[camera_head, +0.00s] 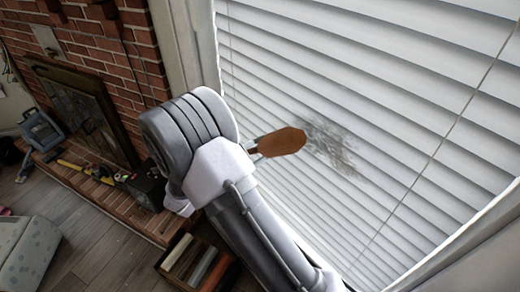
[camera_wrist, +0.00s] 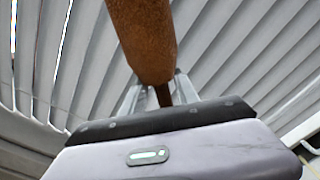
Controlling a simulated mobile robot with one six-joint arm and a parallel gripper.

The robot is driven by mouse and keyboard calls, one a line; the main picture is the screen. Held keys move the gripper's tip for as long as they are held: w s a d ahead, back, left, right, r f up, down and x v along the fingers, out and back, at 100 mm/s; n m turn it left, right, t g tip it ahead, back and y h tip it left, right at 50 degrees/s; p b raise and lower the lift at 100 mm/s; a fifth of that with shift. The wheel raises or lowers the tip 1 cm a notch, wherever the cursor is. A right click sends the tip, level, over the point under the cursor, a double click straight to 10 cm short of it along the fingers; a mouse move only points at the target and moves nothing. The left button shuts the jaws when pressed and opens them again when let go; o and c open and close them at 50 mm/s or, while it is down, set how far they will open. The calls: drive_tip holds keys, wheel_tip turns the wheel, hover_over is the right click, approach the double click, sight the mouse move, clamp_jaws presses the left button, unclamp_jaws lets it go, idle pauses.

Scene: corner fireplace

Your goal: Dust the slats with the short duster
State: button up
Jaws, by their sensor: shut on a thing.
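The white slats (camera_head: 400,95) of a window blind fill the right of the head view, with a grey dust patch (camera_head: 333,148) on them. The short duster (camera_head: 281,142) has a brown, rounded head and is held up in front of the slats, just left of the dust patch. I cannot tell whether it touches them. In the wrist view the duster (camera_wrist: 143,38) rises from between the jaws of my gripper (camera_wrist: 160,92), which is shut on its thin handle. In the head view my arm's wrist hides most of the gripper. The slats also show in the wrist view (camera_wrist: 228,40).
A brick fireplace (camera_head: 95,45) with a dark firebox (camera_head: 80,105) stands at the left. Tools and a black box (camera_head: 148,185) lie on its hearth. An open crate (camera_head: 195,262) with long items sits below my arm. A spotted, pale seat (camera_head: 28,255) is at lower left.

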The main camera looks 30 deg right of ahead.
drive_tip(key=shift+x, duration=1.2)
